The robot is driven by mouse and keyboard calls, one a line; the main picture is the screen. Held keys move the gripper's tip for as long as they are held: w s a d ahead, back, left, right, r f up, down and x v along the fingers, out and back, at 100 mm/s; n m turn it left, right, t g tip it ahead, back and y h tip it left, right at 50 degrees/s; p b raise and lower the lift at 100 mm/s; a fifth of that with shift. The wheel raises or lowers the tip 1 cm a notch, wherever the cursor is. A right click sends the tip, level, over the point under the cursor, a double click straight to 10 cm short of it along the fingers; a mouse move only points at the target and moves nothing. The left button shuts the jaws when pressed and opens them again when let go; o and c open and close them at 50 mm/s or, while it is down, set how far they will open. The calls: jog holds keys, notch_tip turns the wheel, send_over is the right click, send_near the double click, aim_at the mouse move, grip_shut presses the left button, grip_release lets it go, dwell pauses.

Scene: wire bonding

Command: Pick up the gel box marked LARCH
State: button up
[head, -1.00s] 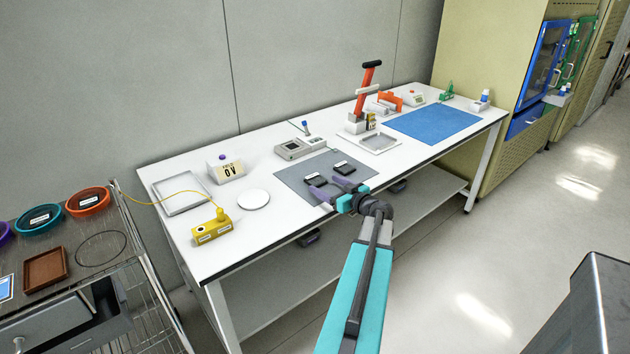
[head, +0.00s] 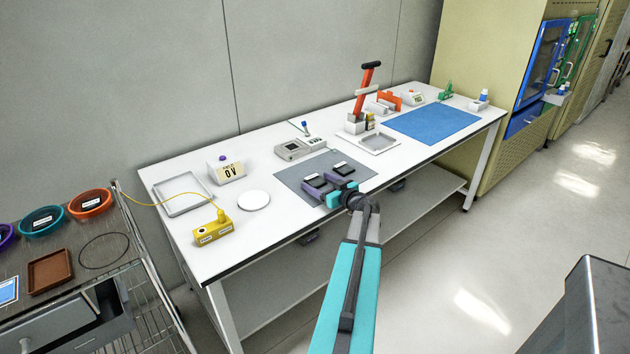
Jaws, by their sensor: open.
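Two small dark gel boxes lie on the grey mat (head: 290,177) on the white bench: a left box (head: 315,180) and a right box (head: 340,167). Their markings are too small to read, so I cannot tell which one is LARCH. The fingers partly cover the area around the boxes. I cannot tell whether they touch either box or straddle one.
A grey instrument (head: 294,149) stands behind the mat. A white disc (head: 253,200) and a yellow block (head: 212,231) are to the left. A grey tray (head: 379,143), an orange-handled press (head: 366,92) and a blue mat (head: 435,124) are to the right. The bench's front edge runs below my gripper.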

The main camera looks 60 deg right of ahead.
aim_at(319, 182)
jog(key=shift+w, duration=0.1)
dwell(0.5)
jog(key=c, duration=1.2)
jog(key=shift+o, duration=0.2)
jog(key=shift+r, duration=0.2)
jog(key=shift+d+r+b, duration=0.1)
jog(key=shift+r+b, duration=0.7)
jog(key=shift+r, duration=0.8)
jog(key=s+d+b, duration=0.1)
jog(key=s+d, duration=0.1)
jog(key=s, duration=0.2)
jog(key=s+d+b, duration=0.1)
jog(key=s+d, duration=0.2)
jog(key=s, duration=0.1)
jog(key=s+d+r+b, duration=0.1)
jog(key=s+d, duration=0.1)
jog(key=s, duration=0.2)
jog(key=shift+s+d+r, duration=0.1)
jog(key=shift+s+d, duration=0.1)
jog(key=shift+d, duration=0.2)
jog(key=shift+s+d+r, duration=0.1)
jog(key=shift+s+d, duration=0.2)
jog(key=shift+s, duration=0.3)
